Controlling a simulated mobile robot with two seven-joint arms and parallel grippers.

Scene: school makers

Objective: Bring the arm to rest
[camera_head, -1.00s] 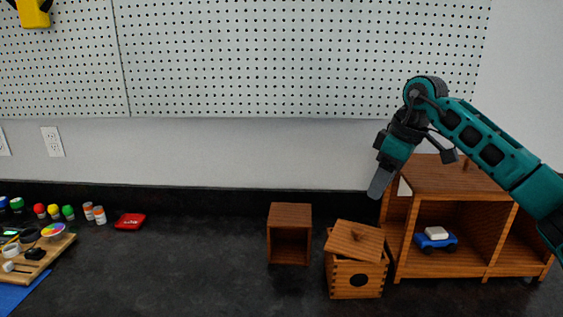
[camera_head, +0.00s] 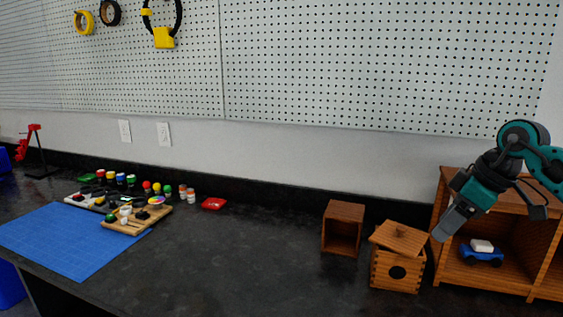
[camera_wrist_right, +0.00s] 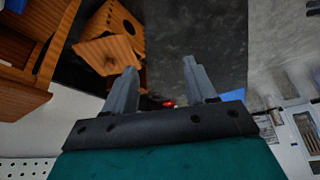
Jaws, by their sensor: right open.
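My right gripper (camera_head: 442,232) hangs at the right of the head view, in front of the left side of a wooden shelf unit (camera_head: 437,200). Its fingers point down and to the left. In the right wrist view, its two fingers (camera_wrist_right: 163,82) stand apart with nothing between them. Only the last part of my right arm shows. My left gripper is not in the head view.
A wooden box (camera_head: 395,274) with a tilted lid (camera_head: 399,238) stands just left of the gripper. A small open wooden box (camera_head: 342,228) is further left. A blue toy car (camera_head: 482,252) sits in the shelf unit. A blue mat (camera_head: 62,240) lies far left; the middle counter is clear.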

